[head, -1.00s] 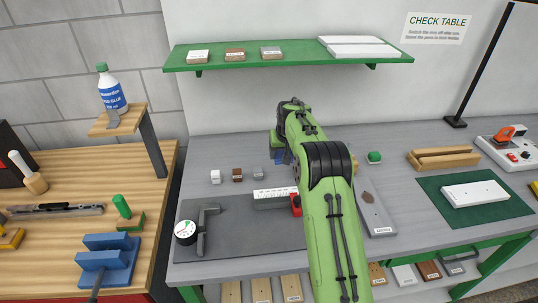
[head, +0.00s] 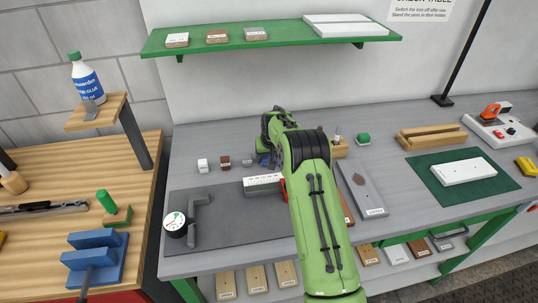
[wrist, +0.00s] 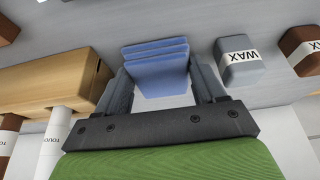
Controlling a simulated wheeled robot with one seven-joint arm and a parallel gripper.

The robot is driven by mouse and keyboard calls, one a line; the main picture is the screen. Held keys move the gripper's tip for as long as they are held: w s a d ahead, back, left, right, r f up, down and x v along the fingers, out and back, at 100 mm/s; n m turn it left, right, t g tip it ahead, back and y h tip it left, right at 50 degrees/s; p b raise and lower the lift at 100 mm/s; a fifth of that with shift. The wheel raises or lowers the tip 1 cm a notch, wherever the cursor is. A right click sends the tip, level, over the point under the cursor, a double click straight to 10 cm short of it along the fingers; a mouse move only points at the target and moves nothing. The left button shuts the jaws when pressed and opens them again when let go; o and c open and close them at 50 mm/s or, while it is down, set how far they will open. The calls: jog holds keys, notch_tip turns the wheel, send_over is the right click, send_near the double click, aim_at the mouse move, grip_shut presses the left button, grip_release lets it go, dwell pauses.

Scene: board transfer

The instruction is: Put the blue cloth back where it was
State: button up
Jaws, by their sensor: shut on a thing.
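The blue cloth (wrist: 157,70) is a folded pad with several layers, held between the two fingers of my gripper (wrist: 160,85) in the wrist view. In the head view a bit of the blue cloth (head: 264,159) shows by my gripper, low at the back of the grey bench, just right of the grey wax block. The arm hides most of the gripper there. The frames do not show clearly whether the cloth touches the bench top.
The grey wax block (wrist: 238,62) is close right of the cloth, with a brown one (wrist: 302,48) beyond. A wooden pen holder (wrist: 60,82) stands close left. In the head view a grey mat (head: 235,225) lies in front; a green shelf (head: 270,38) hangs above.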

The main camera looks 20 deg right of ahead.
jog(key=o, duration=1)
jog(key=shift+f, duration=0.1)
jog(key=a+v, duration=0.1)
jog(key=v, duration=1.5)
jog(key=s+a+r+n, duration=0.1)
jog(key=s+a+r, duration=0.5)
jog(key=s+r, duration=0.55)
jog(key=s+a+f, duration=0.1)
jog(key=s+a, duration=0.1)
jog(key=s, duration=1.1)
jog(key=s+a+f+n+t, duration=0.1)
jog(key=s+a+f, duration=0.1)
jog(key=s, duration=1.1)
jog(key=shift+a+y+p, duration=0.35)
jog(key=shift+y, duration=0.05)
jog(key=shift+f, duration=0.15)
